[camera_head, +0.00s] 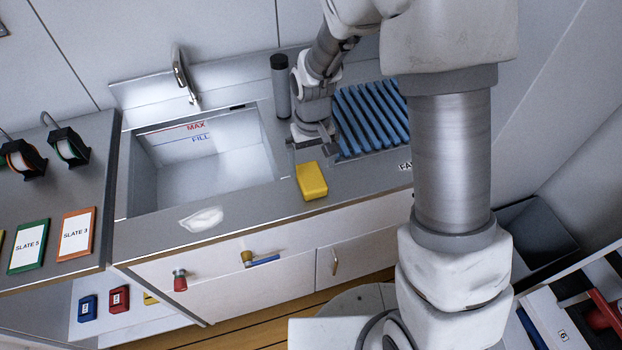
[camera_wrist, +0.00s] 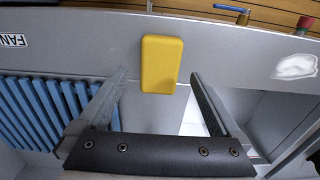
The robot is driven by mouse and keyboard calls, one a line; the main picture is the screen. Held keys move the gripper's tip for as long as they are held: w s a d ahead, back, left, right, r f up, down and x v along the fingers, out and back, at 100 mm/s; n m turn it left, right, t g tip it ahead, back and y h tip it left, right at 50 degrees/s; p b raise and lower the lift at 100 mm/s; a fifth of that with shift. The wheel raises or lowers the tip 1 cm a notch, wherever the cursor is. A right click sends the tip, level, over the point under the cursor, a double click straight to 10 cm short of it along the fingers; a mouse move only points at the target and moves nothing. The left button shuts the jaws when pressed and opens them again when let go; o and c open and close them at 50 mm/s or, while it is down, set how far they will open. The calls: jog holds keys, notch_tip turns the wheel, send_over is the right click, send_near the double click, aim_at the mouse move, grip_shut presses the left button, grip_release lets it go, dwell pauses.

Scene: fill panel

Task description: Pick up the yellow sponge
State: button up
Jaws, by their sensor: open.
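The yellow sponge (camera_head: 312,181) lies on the grey counter between the sink and the blue rack, close to the front edge. In the wrist view the sponge (camera_wrist: 161,64) is ahead of the fingertips, between their lines, with nothing touching it. My gripper (camera_head: 314,150) is open and empty, above the counter just behind the sponge. In the wrist view both fingers of my gripper (camera_wrist: 158,76) are spread wider than the sponge.
The sink basin (camera_head: 152,190) is left of the sponge, and a blue ribbed rack (camera_head: 372,115) is right. A dark cylinder (camera_head: 281,88) stands behind. A white patch (camera_head: 201,219) lies on the front counter. Valve handles (camera_head: 262,260) stick out from the front panel below.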

aim_at(311, 177)
jog(key=shift+w+a+f, duration=0.1)
jog(key=shift+f, duration=1.45)
jog(key=shift+w+f, duration=0.1)
jog(key=shift+f, duration=1.4)
jog(key=c, duration=1.2)
jog(key=shift+c, duration=0.2)
jog(key=shift+r, duration=0.1)
jog(key=shift+r, duration=0.5)
jog(key=r, duration=0.1)
jog(key=d+r, duration=0.1)
jog(key=r, duration=0.1)
jog(key=shift+d+r, duration=0.1)
jog(key=shift+r, duration=0.2)
jog(key=d+r, duration=0.6)
jog(key=d, duration=0.4)
jog(key=shift+s+d+r, duration=0.15)
jog(key=shift+s+d, duration=0.1)
jog(key=shift+s, duration=0.05)
